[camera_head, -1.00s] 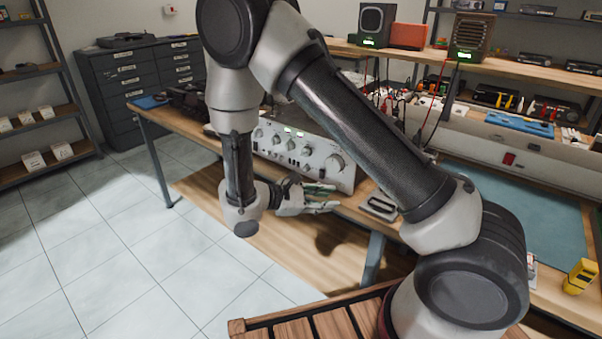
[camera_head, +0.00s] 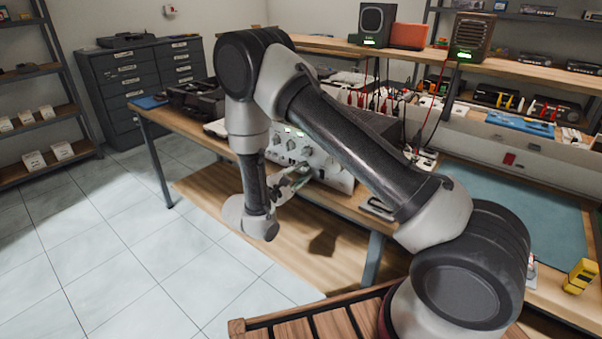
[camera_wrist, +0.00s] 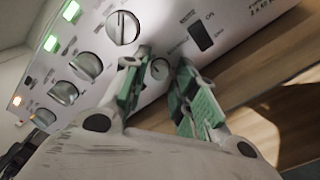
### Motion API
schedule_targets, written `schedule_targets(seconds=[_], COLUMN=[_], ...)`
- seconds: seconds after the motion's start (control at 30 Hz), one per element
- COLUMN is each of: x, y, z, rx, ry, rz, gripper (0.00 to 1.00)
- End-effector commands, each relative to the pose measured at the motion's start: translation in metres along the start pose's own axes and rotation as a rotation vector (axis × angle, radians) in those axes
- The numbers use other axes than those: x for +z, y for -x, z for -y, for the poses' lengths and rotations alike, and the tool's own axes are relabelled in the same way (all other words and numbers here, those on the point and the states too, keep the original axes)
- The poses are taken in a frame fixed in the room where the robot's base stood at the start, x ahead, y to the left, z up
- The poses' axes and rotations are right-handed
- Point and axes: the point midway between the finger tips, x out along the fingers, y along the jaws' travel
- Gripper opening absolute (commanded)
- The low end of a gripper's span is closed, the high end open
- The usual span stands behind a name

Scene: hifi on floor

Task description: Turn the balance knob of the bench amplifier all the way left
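The silver bench amplifier (camera_head: 335,174) stands on the wooden workbench, its front panel partly hidden by my arm. In the wrist view its panel (camera_wrist: 160,20) is tilted and close. A large knob (camera_wrist: 122,27) is at the top, with several smaller knobs (camera_wrist: 86,65) running down to the left. I cannot read which is the balance knob. My gripper (camera_wrist: 164,62) is open, with green-padded fingers pointing at the panel. A small round knob (camera_wrist: 160,69) shows between the fingertips; I cannot tell whether they touch it. My gripper also shows in the head view (camera_head: 296,178).
A black power switch (camera_wrist: 201,37) marked ON lies right of the fingers. Green lights (camera_wrist: 70,10) glow at the left. Cables and meters crowd the bench behind the amplifier. A teal mat (camera_head: 520,205) lies at the right. The floor before the bench is clear.

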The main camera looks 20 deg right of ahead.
Motion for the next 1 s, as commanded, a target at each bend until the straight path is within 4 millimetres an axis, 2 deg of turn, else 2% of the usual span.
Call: schedule_targets(seconds=[0.1, 0.37, 0.5, 0.77, 1.0], x=[0.0002, 0.0001, 0.0001, 0.0001, 0.0002], y=[-0.0073, -0.0081, -0.0080, -0.0079, -0.0078], z=[0.0001, 0.0000, 0.0001, 0.0003, 0.0003], rx=[0.000, 0.000, 0.000, -0.001, -0.001], ry=[0.000, 0.001, 0.001, 0.010, 0.089], rz=[0.000, 0.000, 0.000, 0.000, 0.000], gripper=[0.28, 0.26, 0.01, 0.00, 0.00])
